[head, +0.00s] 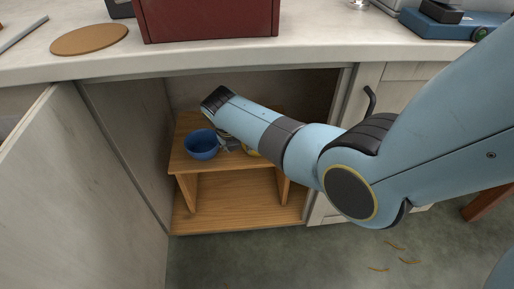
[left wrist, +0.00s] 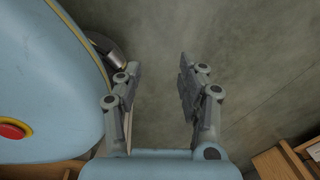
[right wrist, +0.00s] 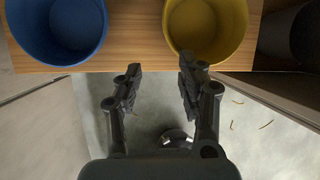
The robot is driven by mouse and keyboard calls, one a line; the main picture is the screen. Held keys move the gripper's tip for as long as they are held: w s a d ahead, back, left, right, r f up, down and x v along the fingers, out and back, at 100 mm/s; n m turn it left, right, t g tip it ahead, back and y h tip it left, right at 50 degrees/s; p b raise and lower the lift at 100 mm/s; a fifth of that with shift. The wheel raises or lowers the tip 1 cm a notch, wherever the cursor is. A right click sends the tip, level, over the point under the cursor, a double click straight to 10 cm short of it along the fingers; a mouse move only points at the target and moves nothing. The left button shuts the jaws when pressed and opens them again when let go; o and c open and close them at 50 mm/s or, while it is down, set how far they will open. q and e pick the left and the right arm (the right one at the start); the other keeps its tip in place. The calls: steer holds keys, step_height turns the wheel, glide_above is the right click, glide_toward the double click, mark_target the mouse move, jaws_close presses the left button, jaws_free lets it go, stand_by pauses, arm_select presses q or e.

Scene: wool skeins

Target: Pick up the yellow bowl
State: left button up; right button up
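The yellow bowl (right wrist: 207,28) stands on the wooden shelf (right wrist: 150,62) in the right wrist view, cut off by the top edge. In the head view only a sliver of the yellow bowl (head: 250,151) shows beneath my right arm. My right gripper (right wrist: 160,70) is open and empty; its right fingertip is at the bowl's near rim, and contact cannot be told. The right gripper (head: 229,143) is partly hidden in the head view. My left gripper (left wrist: 158,72) is open and empty above the floor, and out of the head view.
A blue bowl (head: 201,145) stands left of the yellow one on the shelf, inside an open cabinet. The open cabinet door (head: 80,190) is at the left. The countertop (head: 320,45) overhangs above, with a dark red box (head: 208,20) on it. A black handle (head: 369,101) sticks out at the right.

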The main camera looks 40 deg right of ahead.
steer(key=shift+w+d+b, duration=0.5)
steer(key=shift+w+d, duration=0.7)
steer(key=shift+d, duration=0.05)
steer(key=b+x, duration=0.2)
steer(key=x, duration=0.1)
steer(key=shift+d+f, duration=0.1)
steer(key=shift+d, duration=0.05)
steer(key=shift+b+x, duration=0.85)
steer(key=shift+x, duration=0.15)
steer(key=shift+w, duration=0.2)
arm_select(q)
steer(key=w+d+r, duration=0.1)
steer(key=w, duration=0.8)
steer(key=shift+d+r, duration=0.15)
steer(key=shift+r, duration=0.15)
arm_select(e)
steer(key=shift+c, duration=0.3)
jaws_close()
